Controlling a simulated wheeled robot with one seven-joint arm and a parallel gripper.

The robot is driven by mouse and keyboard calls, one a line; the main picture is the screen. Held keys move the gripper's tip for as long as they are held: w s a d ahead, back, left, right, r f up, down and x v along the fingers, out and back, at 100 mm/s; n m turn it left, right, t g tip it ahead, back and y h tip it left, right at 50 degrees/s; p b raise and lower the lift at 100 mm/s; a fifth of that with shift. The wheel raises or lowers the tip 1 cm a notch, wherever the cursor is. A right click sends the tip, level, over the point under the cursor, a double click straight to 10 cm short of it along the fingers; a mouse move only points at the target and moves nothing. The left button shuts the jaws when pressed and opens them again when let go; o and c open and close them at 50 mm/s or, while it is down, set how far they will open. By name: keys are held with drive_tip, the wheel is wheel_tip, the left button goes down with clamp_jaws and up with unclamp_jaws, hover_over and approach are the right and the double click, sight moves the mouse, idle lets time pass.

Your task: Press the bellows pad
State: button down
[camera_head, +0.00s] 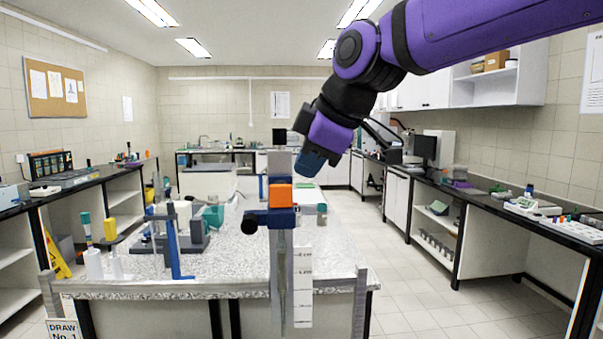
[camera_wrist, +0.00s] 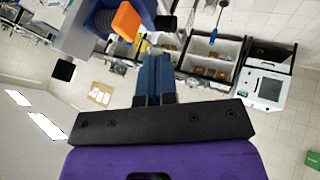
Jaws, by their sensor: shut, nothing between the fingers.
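The orange pad (camera_head: 280,195), which I take to be the bellows pad, sits on a blue block (camera_head: 258,216) with a black knob at its left. This block is on a grey upright at the front of the speckled bench. In the wrist view the orange pad (camera_wrist: 126,20) is at the top, left of the fingertips. My gripper (camera_head: 309,162) is above and slightly right of the pad, apart from it. The wrist view shows its blue fingers (camera_wrist: 154,78) shut together with nothing between them.
A white scale strip (camera_head: 303,290) hangs right of the upright. On the speckled bench (camera_head: 235,262), a blue post stand (camera_head: 172,245) and white holders with teal and yellow-topped tools stand to the left. A side bench runs along the right, with open floor (camera_head: 400,280) between.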

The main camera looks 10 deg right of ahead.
sight(278, 207)
drive_tip(key=x, duration=0.3)
drive_tip(key=w+x, duration=0.1)
drive_tip(key=x, duration=0.2)
drive_tip(key=w+r+x, duration=0.1)
drive_tip(key=x, duration=0.3)
drive_tip(key=shift+d, duration=0.25)
drive_tip(key=shift+w, duration=0.7)
